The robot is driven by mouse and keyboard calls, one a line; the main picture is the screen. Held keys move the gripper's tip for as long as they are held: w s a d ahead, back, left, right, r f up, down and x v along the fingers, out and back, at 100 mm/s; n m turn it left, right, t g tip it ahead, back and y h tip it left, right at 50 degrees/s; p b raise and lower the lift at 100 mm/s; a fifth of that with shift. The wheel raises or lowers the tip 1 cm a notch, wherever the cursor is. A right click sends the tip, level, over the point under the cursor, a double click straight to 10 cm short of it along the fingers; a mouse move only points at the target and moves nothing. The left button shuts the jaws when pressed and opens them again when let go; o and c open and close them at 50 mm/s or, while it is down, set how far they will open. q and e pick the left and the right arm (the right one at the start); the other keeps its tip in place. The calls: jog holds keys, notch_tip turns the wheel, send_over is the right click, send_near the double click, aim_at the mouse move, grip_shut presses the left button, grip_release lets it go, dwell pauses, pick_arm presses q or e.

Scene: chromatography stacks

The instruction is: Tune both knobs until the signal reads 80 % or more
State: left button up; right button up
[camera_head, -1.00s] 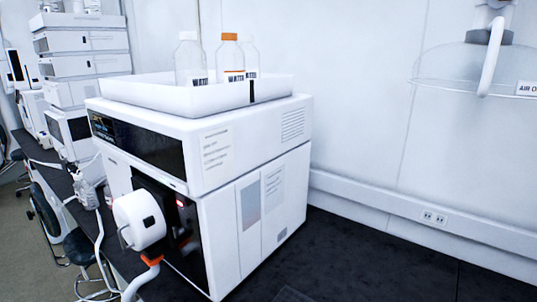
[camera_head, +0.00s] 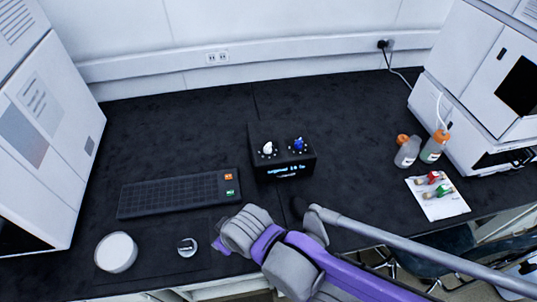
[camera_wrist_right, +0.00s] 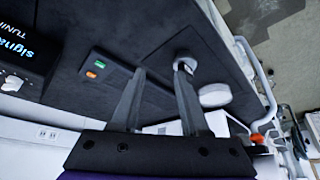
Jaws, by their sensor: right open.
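The dark tuning box (camera_head: 282,168) stands on the black bench in the middle of the head view. It has a white knob (camera_head: 268,148) on the left, a blue knob (camera_head: 299,143) on the right and a lit blue display (camera_head: 288,171) in front. I cannot read its number surely. In the right wrist view part of the box (camera_wrist_right: 25,55) and its white knob (camera_wrist_right: 12,83) show at the left edge. My right gripper (camera_wrist_right: 160,71) is open and empty, apart from both knobs. In the head view its arm lies in front of the box. My left gripper is not in view.
A dark gridded panel (camera_head: 165,195) with orange and green labels lies left of the box. A small silver item (camera_head: 187,247) and a white round item (camera_head: 117,252) lie nearer. The bench behind the box is clear.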

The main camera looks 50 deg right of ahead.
dwell(0.8)
notch_tip(320, 180, up, 8)
jog(key=m+g+b, duration=0.5)
jog(key=m+b, duration=0.1)
jog(key=m, duration=1.1)
send_over(268, 145)
notch_tip(268, 145, down, 10)
jog(key=shift+b, duration=0.6)
grip_shut()
